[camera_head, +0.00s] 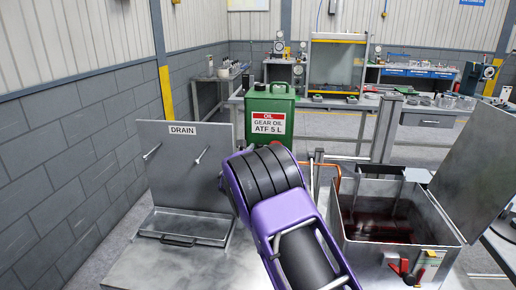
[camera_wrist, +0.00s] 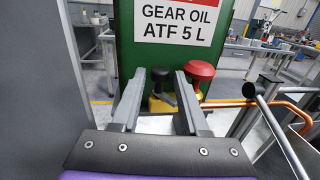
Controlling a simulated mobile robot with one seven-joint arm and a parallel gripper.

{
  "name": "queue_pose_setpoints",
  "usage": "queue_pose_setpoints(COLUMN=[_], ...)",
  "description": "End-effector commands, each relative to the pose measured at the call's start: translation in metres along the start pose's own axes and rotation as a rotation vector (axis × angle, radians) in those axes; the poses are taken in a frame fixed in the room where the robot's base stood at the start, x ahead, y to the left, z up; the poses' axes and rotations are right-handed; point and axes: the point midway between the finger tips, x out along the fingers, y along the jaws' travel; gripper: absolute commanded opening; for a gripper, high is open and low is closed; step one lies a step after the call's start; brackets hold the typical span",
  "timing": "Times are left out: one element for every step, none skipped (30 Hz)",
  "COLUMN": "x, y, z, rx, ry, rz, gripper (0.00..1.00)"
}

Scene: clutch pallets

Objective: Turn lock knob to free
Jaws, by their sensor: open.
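In the wrist view my gripper (camera_wrist: 160,75) is open, its two grey fingers apart and pointing forward with nothing between them.
An open metal tank (camera_head: 455,240) with dark red liquid stands at right, with red and black handles (camera_head: 405,270) on its front. A DRAIN panel (camera_head: 180,170) and tray stand at left. An orange pipe (camera_wrist: 285,106) and metal rails run right of the knobs.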

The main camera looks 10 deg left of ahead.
Motion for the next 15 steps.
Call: queue_pose_setpoints(x=[0.0043,0.0062,0.008,0.0091,0.0098,0.0105,0.0108,0.011,0.011,0.0109,0.0109,0.0108,0.0107,0.0107,0.0107], y=[-0.0005,-0.0005,-0.0006,-0.0007,-0.0007,-0.0005,-0.0005,-0.0004,-0.0003,-0.0003,-0.0003,-0.0003,-0.0003,-0.0003,-0.0003], z=[-0.0005,-0.0002,-0.0002,-0.0003,-0.0004,-0.0003,-0.0003,-0.0003,-0.0004,-0.0004,-0.0004,-0.0004,-0.0004,-0.0004,-0.0003], rx=[0.0,0.0,0.0,-0.001,-0.001,0.0,0.0,0.0,0.0,0.0,0.0,0.0,0.0,0.0,0.0], ry=[0.0,0.0,0.001,0.001,0.001,0.001,0.001,0.001,0.001,0.001,0.001,0.001,0.001,0.001,0.001], rz=[-0.001,-0.001,-0.001,-0.001,0.0,0.0,0.0,0.0,0.0,0.0,0.0,0.0,0.0,0.0,0.0], gripper=[0.44,0.44,0.44,0.44,0.44,0.44,0.44,0.44,0.44,0.44,0.44,0.44,0.44,0.42,0.35])
